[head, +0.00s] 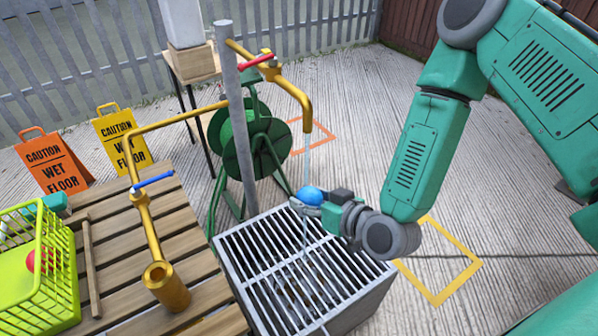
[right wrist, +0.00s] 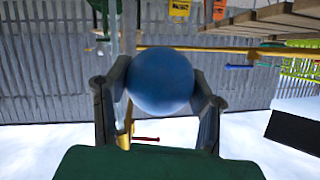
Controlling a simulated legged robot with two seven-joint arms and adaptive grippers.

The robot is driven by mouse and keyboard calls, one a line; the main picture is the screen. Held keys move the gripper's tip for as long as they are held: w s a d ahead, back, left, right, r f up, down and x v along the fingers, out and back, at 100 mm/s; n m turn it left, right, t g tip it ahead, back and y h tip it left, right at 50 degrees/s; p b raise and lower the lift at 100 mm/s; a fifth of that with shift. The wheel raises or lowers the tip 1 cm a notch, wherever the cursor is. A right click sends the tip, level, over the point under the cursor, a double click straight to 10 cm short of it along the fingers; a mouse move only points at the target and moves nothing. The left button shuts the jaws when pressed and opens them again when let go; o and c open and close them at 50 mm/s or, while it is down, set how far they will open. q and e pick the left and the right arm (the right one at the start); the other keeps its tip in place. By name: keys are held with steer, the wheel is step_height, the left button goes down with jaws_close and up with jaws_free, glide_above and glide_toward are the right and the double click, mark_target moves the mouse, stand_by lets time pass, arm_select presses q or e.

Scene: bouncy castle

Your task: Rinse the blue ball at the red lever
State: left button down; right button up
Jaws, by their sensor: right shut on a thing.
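The blue ball (head: 310,195) is held by my right gripper (head: 322,203) above the metal grate of the drain box. In the right wrist view the ball (right wrist: 161,80) sits between the two fingers of the gripper (right wrist: 160,88). The red lever (head: 256,62) is on a brass tap (head: 306,100) fixed to a grey post. A thin stream of water (head: 307,160) comes down from this tap's spout and meets the ball, and thin streaks continue below it. My left gripper is not in view.
The slatted drain box (head: 300,270) stands below the ball. A second brass tap with a blue lever (head: 152,181) rises over a wooden table (head: 120,240). A yellow-green basket (head: 62,265) holds a red ball (head: 42,260). A green hose reel (head: 250,140) stands behind the post.

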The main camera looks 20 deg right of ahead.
mark_target(300, 198)
steer(key=shift+s+a+r+p, duration=0.25)
steer(key=shift+s+r+p, duration=0.4)
steer(key=shift+s+r, duration=0.35)
steer(key=shift+s+a+r+p, duration=0.25)
steer(key=shift+s+r+p, duration=0.45)
steer(key=shift+s, duration=0.45)
steer(key=shift+r, duration=0.1)
